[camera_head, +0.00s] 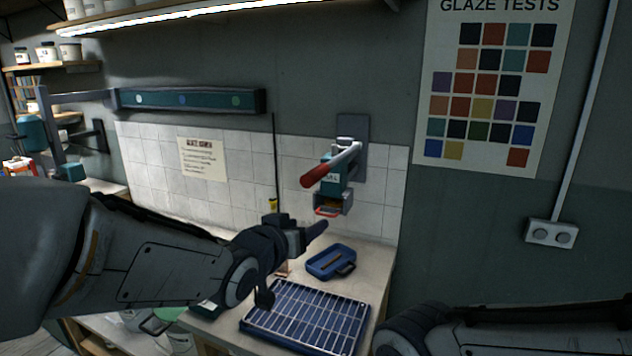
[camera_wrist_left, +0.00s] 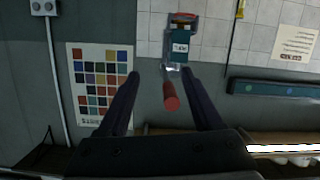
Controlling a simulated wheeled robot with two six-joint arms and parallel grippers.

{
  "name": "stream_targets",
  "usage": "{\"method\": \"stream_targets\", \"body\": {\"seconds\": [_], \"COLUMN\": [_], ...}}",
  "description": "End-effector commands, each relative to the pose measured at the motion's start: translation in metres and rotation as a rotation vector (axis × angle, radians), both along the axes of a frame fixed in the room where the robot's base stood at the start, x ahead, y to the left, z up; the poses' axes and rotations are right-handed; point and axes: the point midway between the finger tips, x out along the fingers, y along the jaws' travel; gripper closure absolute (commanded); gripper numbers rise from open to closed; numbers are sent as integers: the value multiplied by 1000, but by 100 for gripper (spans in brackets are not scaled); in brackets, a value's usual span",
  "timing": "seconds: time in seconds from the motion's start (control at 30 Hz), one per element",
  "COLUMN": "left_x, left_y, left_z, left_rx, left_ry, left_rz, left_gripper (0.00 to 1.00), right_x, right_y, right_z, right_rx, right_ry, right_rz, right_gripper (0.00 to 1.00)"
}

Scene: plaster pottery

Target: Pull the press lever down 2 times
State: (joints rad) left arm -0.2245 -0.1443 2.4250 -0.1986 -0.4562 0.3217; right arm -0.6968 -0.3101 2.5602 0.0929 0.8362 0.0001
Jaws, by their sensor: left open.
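The press (camera_head: 333,178) is a small teal and grey unit on a wall plate above the bench. Its lever has a grey arm and a red grip (camera_head: 315,175) that points out toward me. My left gripper (camera_head: 300,240) is open and empty, below and left of the red grip, apart from it. In the left wrist view, which is upside down, the red grip (camera_wrist_left: 171,97) shows between the two spread fingers (camera_wrist_left: 162,76), with the press (camera_wrist_left: 181,45) beyond. Only part of my right arm shows at the lower right; its gripper is out of view.
A blue tray with a wire rack (camera_head: 308,318) and a smaller blue tray (camera_head: 331,262) lie on the bench below the press. A teal wall rail (camera_head: 190,99) is at left. A glaze poster (camera_head: 490,90) and outlet (camera_head: 551,233) are at right.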

Motion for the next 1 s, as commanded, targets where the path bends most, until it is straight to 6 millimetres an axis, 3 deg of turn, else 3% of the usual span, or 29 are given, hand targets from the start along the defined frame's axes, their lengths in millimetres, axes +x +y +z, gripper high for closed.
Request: {"method": "stream_targets", "body": {"seconds": [0.1, 0.27, 0.47, 0.8, 1.0], "left_x": [16, 24, 45, 102, 118], "left_y": [15, 21, 14, -3, -8], "left_z": [30, 52, 55, 55, 54], "left_rx": [-66, -105, -109, -108, -108], "left_ry": [-144, -233, -238, -237, -238], "left_rz": [17, 16, 12, 13, 14], "left_gripper": [33, 33, 33, 33, 33], "right_x": [0, 0, 0, 0, 0], "right_y": [0, 0, 0, 0, 0], "right_z": [-3, -3, 7, 31, 37], "right_rx": [0, 0, 0, 0, 0], "right_ry": [0, 0, 0, 0, 0], "right_rz": [0, 0, 0, -1, -2], "right_gripper": [64, 64, 64, 64, 64]}}
